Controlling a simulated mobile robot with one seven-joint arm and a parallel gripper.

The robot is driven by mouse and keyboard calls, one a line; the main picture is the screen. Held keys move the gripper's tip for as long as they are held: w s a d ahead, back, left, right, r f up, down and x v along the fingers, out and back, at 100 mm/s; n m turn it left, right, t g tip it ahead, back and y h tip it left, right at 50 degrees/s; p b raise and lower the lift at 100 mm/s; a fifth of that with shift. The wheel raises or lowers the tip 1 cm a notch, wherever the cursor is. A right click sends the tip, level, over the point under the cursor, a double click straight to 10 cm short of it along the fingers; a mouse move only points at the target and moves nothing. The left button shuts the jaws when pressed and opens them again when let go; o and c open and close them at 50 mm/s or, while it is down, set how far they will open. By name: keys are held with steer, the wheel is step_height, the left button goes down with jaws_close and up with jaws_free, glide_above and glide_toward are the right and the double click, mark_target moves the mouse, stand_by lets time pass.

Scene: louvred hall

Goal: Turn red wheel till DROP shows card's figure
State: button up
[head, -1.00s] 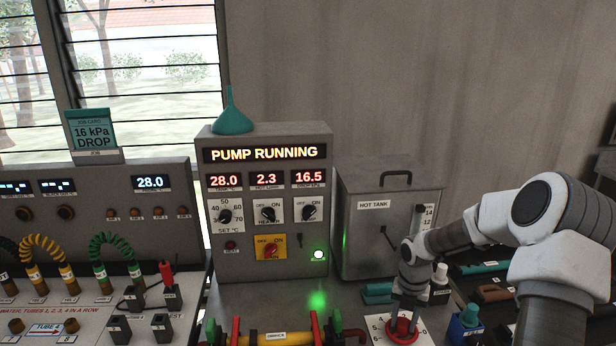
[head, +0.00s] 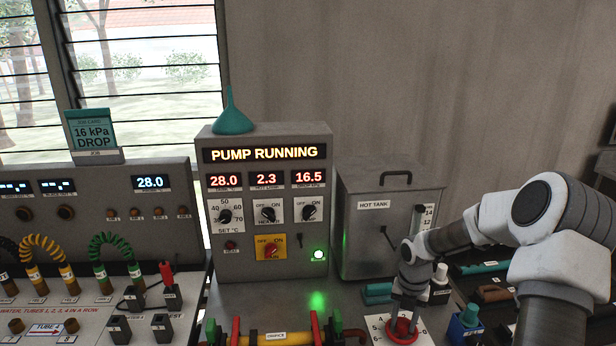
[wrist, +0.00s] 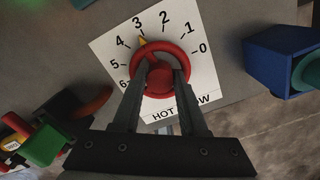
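The red wheel (wrist: 133,67) sits on a white dial plate marked 0 to 6 on the bench; it also shows in the head view (head: 404,331). Its yellow pointer (wrist: 142,41) stands near the 3. My gripper (wrist: 168,74) is over the wheel from above, one finger on each side of its hub, and looks closed on it; the exact contact is hard to see. The DROP display (head: 309,177) on the pump panel reads 16.5. The job card (head: 93,132) says 16 kPa DROP.
The pump panel (head: 265,260) shows PUMP RUNNING, with other displays at 28.0 and 2.3. The hot tank (head: 370,240) stands behind the wheel. A pipe with red and green handles (head: 275,338) lies left of the wheel. A blue holder (wrist: 275,65) is to its right.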

steer(key=shift+s+r+p, duration=0.15)
steer(key=shift+r+p, duration=2.55)
steer(key=shift+p, duration=0.8)
steer(key=shift+a, duration=0.1)
step_height(320, 180, up, 17)
steer(key=shift+r, duration=0.2)
